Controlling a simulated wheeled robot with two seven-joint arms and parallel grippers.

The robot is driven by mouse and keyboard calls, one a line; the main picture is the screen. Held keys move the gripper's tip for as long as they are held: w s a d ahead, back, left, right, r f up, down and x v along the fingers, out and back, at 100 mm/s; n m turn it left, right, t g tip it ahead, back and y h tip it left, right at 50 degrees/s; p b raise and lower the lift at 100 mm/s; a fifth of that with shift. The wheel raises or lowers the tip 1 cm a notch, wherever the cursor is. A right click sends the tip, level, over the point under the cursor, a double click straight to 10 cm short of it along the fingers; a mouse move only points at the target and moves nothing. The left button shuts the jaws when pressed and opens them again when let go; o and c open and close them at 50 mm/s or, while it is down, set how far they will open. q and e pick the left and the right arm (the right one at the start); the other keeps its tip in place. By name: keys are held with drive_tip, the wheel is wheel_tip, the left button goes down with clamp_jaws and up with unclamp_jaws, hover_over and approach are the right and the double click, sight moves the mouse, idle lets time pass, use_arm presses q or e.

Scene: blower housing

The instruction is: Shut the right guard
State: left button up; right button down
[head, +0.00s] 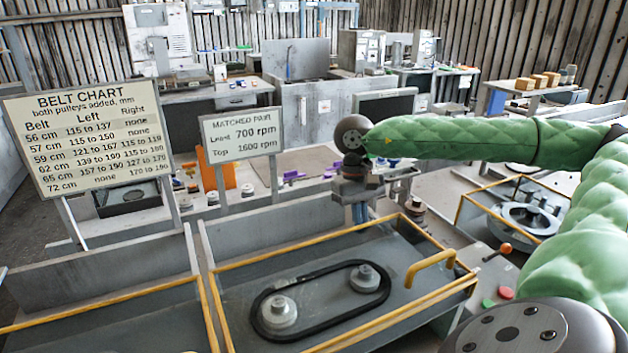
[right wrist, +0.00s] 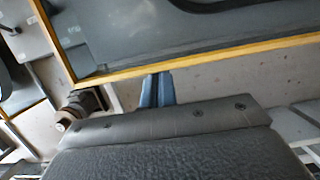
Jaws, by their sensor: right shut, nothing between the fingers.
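The right bay (head: 334,285) is a grey tray with a black belt (head: 262,318) looped around two grey pulleys (head: 366,277). A yellow-edged frame (head: 440,246) runs around this bay, with a yellow handle (head: 428,265) at its right side. I take this frame to be the right guard; I cannot tell how far it is open. My right gripper (head: 360,213) points down near the frame's far edge, its blue fingers together and empty. In the right wrist view the shut fingers (right wrist: 157,90) are just beside the yellow edge (right wrist: 205,59). My left gripper is not in view.
A belt chart sign (head: 90,140) and a smaller speed sign (head: 242,134) stand behind the bays. Another yellow-edged bay (head: 110,325) lies at the left. An orange-knobbed lever (head: 505,248) and green and red buttons (head: 505,292) are at the right.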

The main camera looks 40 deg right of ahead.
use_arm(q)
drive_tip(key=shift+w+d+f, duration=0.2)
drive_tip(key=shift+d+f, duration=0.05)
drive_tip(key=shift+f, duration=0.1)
use_arm(e)
drive_tip(key=shift+s+a+f, duration=0.1)
drive_tip(key=shift+s, duration=0.1)
